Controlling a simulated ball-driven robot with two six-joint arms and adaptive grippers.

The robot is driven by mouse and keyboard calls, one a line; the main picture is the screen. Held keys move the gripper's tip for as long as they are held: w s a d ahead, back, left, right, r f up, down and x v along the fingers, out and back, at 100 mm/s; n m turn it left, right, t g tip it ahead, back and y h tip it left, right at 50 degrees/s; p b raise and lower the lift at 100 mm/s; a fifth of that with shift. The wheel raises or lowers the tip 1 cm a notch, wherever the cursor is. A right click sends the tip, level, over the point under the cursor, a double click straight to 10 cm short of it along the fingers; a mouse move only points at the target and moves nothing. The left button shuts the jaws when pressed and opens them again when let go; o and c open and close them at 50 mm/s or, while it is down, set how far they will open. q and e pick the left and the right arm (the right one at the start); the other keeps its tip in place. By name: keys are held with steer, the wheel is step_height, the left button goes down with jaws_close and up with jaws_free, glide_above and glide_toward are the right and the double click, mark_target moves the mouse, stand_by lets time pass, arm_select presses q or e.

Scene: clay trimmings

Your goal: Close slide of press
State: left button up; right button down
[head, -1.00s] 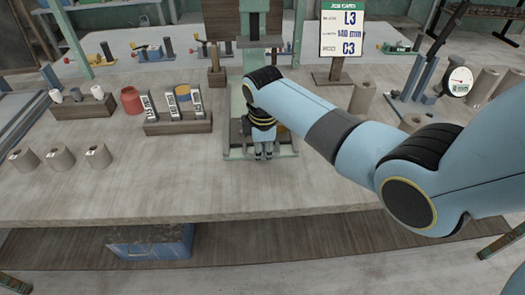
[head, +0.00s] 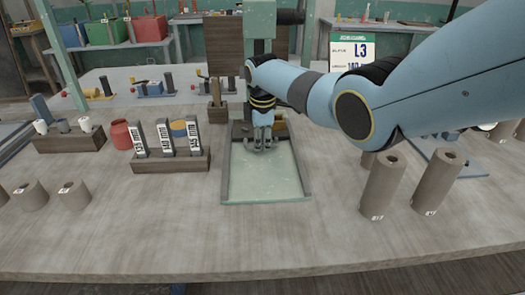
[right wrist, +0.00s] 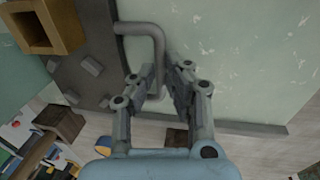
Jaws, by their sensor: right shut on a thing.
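The press (head: 260,45) is a green upright column at the table's back middle, with a pale green bed (head: 265,180) edged by low rails running towards me. Its dark slide (right wrist: 85,65) lies at the column end of the bed, carrying small grey blocks and a yellow-brown open box (right wrist: 72,35). A bent grey bar handle (right wrist: 153,35) stands out from the slide over the bed. My right gripper (right wrist: 160,75) is shut on this handle; in the head view (head: 262,146) it hides much of the slide. My left gripper is not in view.
A wooden rack (head: 170,163) of labelled blocks stands left of the bed. Grey-brown cylinders (head: 382,185) stand to the right and others to the left. A sign (head: 352,50) is partly behind my right arm. The front tabletop is clear.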

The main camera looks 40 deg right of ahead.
steer(key=shift+w+d+r, duration=0.15)
steer(key=c, duration=1.7)
jaws_free()
steer(key=o, duration=0.3)
steer(key=shift+w, duration=0.15)
steer(key=r, duration=0.4)
steer(key=s+r, duration=0.1)
steer(key=r, duration=0.2)
steer(key=s+a+r, duration=0.1)
steer(key=r, duration=0.3)
steer(key=shift+r, duration=0.3)
steer(key=shift+f, duration=0.1)
